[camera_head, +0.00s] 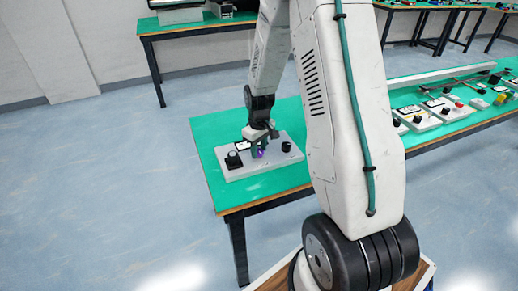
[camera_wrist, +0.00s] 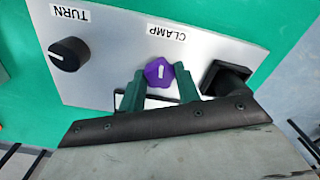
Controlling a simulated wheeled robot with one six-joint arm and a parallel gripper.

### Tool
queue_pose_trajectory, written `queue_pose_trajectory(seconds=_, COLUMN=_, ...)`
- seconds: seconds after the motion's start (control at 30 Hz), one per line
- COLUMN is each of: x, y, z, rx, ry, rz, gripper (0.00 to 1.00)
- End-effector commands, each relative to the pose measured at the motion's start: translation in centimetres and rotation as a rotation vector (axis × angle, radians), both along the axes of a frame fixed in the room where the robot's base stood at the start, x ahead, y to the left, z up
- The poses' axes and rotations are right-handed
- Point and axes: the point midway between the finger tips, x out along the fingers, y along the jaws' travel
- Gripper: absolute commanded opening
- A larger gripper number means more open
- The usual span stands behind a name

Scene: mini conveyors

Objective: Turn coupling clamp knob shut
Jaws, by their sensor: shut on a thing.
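The purple lobed clamp knob (camera_wrist: 159,72) stands on the grey panel (camera_wrist: 115,45), beside a CLAMP label (camera_wrist: 174,31). A pale pointer line on its top runs roughly up and down in the wrist view. My gripper (camera_wrist: 160,84) has its two green fingers on either side of the knob and is shut on it. In the head view, my gripper (camera_head: 258,147) reaches down to the panel (camera_head: 262,169), and a bit of the purple knob (camera_head: 260,154) shows between the fingers.
A black knob (camera_wrist: 68,54) by a TURN label (camera_wrist: 70,13) and a black block-like fitting (camera_wrist: 226,78) flank the clamp knob. The panel lies on a green table (camera_head: 207,140). More small devices (camera_head: 440,108) stand on the table to the right.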

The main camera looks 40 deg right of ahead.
Motion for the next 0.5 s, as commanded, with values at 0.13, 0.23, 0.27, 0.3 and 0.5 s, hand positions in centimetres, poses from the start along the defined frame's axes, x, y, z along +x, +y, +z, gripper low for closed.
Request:
queue_pose_trajectory(seconds=0.13, x=0.12, y=-0.07, z=0.09, rx=-0.002, ry=-0.003, rz=-0.139, gripper=0.1)
queue_pose_trajectory(seconds=0.23, x=0.13, y=-0.07, z=0.09, rx=-0.002, ry=-0.003, rz=-0.234, gripper=0.1)
queue_pose_trajectory(seconds=0.27, x=0.13, y=-0.07, z=0.09, rx=-0.002, ry=-0.004, rz=-0.263, gripper=0.1)
queue_pose_trajectory(seconds=0.3, x=0.13, y=-0.07, z=0.1, rx=-0.002, ry=-0.004, rz=-0.3, gripper=0.1)
queue_pose_trajectory(seconds=0.5, x=0.14, y=-0.08, z=0.1, rx=-0.002, ry=-0.004, rz=-0.489, gripper=0.1)
